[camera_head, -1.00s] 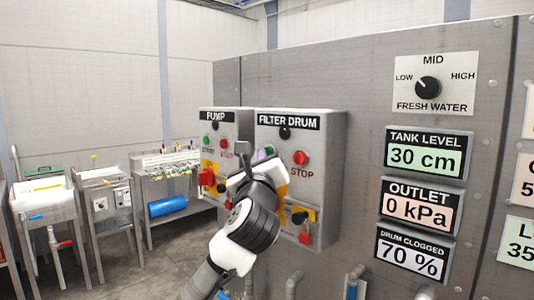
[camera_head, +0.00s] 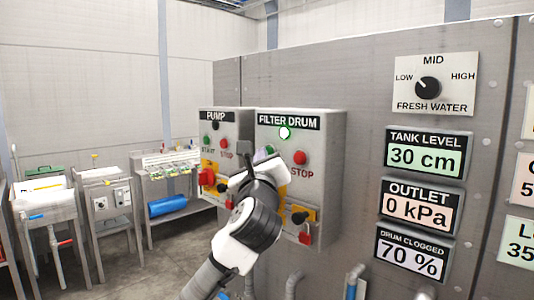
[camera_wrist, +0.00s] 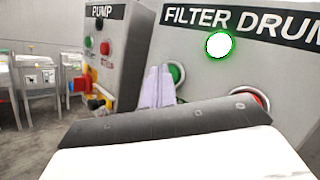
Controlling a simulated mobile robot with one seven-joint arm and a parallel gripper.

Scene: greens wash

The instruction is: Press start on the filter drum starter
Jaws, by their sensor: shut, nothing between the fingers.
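The filter drum starter (camera_head: 322,140) is a grey box on the wall panel with a red stop button (camera_head: 300,158) and a lamp (camera_head: 285,133) glowing white-green under its label. The lamp also glows in the wrist view (camera_wrist: 219,45). The green start button (camera_wrist: 176,73) shows partly in the wrist view, behind my gripper. My gripper (camera_wrist: 158,82) is shut and empty, its pale fingers in front of the button's left side. I cannot tell whether they touch it. In the head view my arm hides most of the start button.
The pump starter (camera_head: 244,125) is just left, with its own buttons and a red handle.

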